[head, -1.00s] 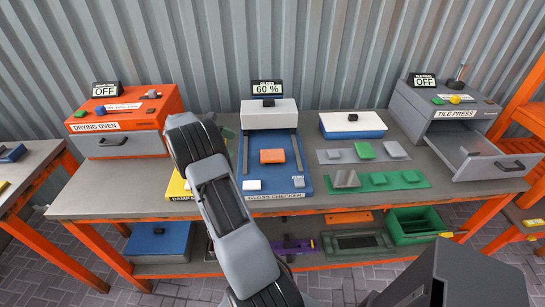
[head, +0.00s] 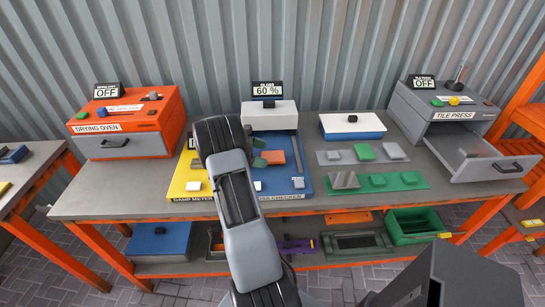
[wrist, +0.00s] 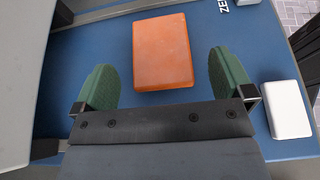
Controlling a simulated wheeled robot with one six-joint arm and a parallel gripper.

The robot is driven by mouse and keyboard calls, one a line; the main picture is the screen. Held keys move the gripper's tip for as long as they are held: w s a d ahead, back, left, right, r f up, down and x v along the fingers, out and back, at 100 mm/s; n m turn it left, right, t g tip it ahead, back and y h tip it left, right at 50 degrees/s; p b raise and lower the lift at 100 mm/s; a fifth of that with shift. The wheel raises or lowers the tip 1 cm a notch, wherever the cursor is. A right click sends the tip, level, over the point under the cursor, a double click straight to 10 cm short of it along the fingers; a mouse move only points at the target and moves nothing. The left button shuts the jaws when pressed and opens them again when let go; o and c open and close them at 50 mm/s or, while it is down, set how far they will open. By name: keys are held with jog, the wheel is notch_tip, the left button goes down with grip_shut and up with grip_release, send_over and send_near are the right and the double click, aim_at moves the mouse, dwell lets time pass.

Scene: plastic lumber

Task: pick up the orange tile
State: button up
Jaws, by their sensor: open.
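The orange tile (wrist: 162,52) lies flat on the blue bed of the gloss checker (wrist: 60,95). In the head view the tile (head: 275,157) is partly hidden by my gripper (head: 260,159). In the wrist view my gripper (wrist: 165,85) is open, with one green finger pad on each side of the tile's near end and gaps on both sides. Most of the tile lies beyond the fingertips in that picture. Nothing is held.
A white block (wrist: 287,110) sits right of the fingers on the blue bed. The yellow damp meter (head: 190,178) stands left and the tile press (head: 450,115) right. Grey and green tiles (head: 378,180) lie on strips to the right.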

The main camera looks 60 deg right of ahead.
aim_at(273, 157)
jog(key=shift+x, duration=1.35)
jog(key=c, duration=1.1)
jog(key=shift+r, duration=0.1)
